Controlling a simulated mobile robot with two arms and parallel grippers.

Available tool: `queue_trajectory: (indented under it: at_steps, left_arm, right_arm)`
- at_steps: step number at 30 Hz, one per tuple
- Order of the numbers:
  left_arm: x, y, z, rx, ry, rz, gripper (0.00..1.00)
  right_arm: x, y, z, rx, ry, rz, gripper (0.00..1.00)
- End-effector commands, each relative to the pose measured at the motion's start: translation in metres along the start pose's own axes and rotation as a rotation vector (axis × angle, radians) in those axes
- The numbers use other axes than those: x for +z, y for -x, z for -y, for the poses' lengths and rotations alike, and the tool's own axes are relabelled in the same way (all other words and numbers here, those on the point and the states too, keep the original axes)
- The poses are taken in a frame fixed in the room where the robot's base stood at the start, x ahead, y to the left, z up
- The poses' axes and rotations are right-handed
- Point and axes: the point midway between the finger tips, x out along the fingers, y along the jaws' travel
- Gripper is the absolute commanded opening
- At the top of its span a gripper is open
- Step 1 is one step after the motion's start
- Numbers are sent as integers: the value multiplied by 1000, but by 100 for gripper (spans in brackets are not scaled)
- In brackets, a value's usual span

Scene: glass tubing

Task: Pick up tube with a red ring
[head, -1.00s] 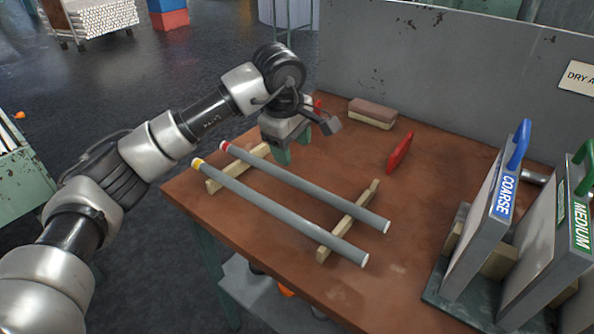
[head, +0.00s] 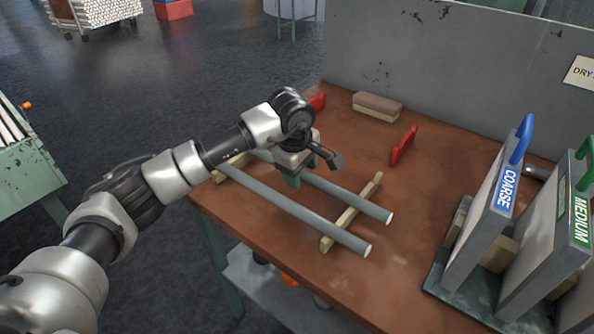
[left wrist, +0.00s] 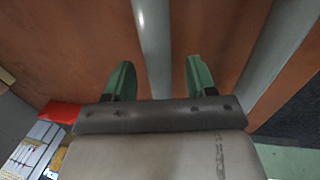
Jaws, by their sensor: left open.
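Two grey tubes lie side by side on wooden rests on the brown table. The farther one, the tube with a red ring (head: 350,197), has its ringed end hidden behind my left arm now. The nearer tube (head: 300,210) also has its ringed end covered. My left gripper (head: 291,180) is open above the farther tube. In the left wrist view, one tube (left wrist: 154,45) runs between the two green fingers (left wrist: 158,75), and the other tube (left wrist: 280,50) lies to the right. I cannot tell the exact height above the tube. My right gripper is not in view.
One wooden rest (head: 352,212) supports the tubes' right ends. Red objects (head: 403,145) and a brown-and-cream block (head: 377,107) lie farther back. Upright boards marked COARSE (head: 492,205) and MEDIUM (head: 548,235) stand right. A grey panel (head: 450,75) backs the table.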

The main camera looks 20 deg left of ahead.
Motion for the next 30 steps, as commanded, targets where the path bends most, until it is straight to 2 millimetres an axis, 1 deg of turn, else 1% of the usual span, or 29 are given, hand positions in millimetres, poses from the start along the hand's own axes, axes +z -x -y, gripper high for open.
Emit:
queue_trajectory:
  at_steps: [1, 9, 11, 18, 22, 26, 29, 30]
  left_arm:
    - [0, 0, 0, 0, 0, 0, 52]
    - [0, 0, 0, 0, 0, 0, 10]
    - [0, 1, 0, 1, 0, 0, 3]
    - [0, 2, 0, 1, 0, 0, 2]
    - [0, 8, -2, 3, 0, 0, 2]
    - [0, 23, -5, 4, 1, -2, 2]
    - [0, 42, -9, 6, 0, -2, 2]
    - [9, 46, -14, 5, -5, 1, 2]
  right_arm:
    - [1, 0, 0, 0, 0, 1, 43]
    - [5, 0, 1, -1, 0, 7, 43]
    - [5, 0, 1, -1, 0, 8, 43]
    - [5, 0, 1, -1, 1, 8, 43]
    - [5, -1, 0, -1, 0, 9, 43]
    - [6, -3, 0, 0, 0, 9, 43]
    - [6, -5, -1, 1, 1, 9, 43]
    - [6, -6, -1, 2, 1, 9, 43]
